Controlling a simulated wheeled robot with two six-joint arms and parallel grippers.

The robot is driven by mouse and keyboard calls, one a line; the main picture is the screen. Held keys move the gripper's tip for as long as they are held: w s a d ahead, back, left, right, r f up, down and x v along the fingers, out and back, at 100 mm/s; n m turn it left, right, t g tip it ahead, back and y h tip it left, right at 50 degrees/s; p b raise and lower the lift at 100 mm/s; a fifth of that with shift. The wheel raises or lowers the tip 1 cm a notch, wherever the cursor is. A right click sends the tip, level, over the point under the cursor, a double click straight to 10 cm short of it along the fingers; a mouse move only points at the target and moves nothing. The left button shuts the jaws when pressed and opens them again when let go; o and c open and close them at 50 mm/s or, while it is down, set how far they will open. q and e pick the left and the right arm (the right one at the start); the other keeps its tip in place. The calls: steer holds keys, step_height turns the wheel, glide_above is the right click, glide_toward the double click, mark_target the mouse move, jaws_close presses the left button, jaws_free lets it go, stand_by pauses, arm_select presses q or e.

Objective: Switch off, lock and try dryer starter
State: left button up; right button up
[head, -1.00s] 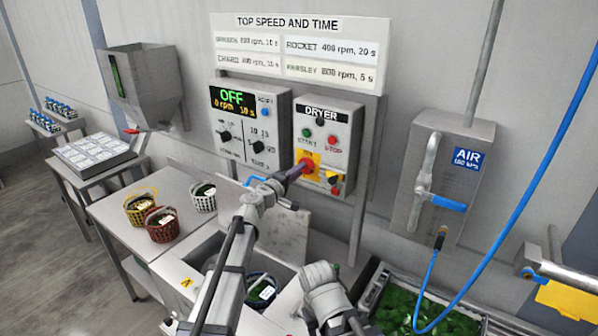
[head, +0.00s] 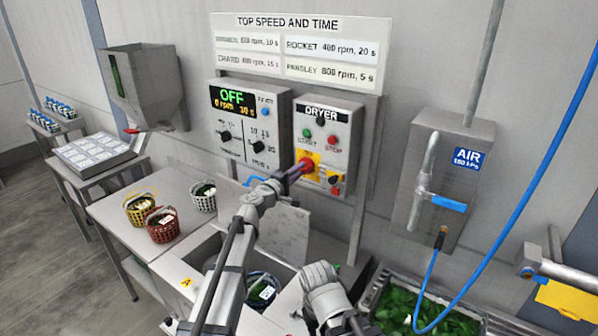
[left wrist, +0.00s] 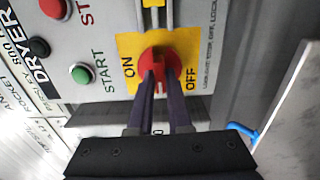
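The dryer starter (head: 341,118) is a grey wall box with a green START button (head: 307,132), a red STOP button (head: 333,140) and a red rotary handle on a yellow ON/OFF plate (left wrist: 126,46). My left gripper (head: 301,167) is at this handle. In the left wrist view the red handle (left wrist: 158,63) sits between the two close fingertips, which appear closed on it. The fingers cover part of it, so its exact setting is hard to read. A small yellow item (left wrist: 153,4) shows beside the plate, cut off by the edge. My right gripper's fingers are not visible.
The control box (head: 232,122) left of the starter reads OFF, 0 rpm. A metal plate (head: 279,236) stands below. Baskets (head: 162,225) sit on the left table. At right are an air box (head: 440,180), a blue hose (head: 520,225) and a yellow sheet (head: 570,302).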

arm_select(q)
steer(key=o, duration=0.4)
steer(key=shift+o, duration=0.2)
steer(key=v, duration=0.7)
steer(key=shift+s+a, duration=0.25)
steer(key=shift+s, duration=0.1)
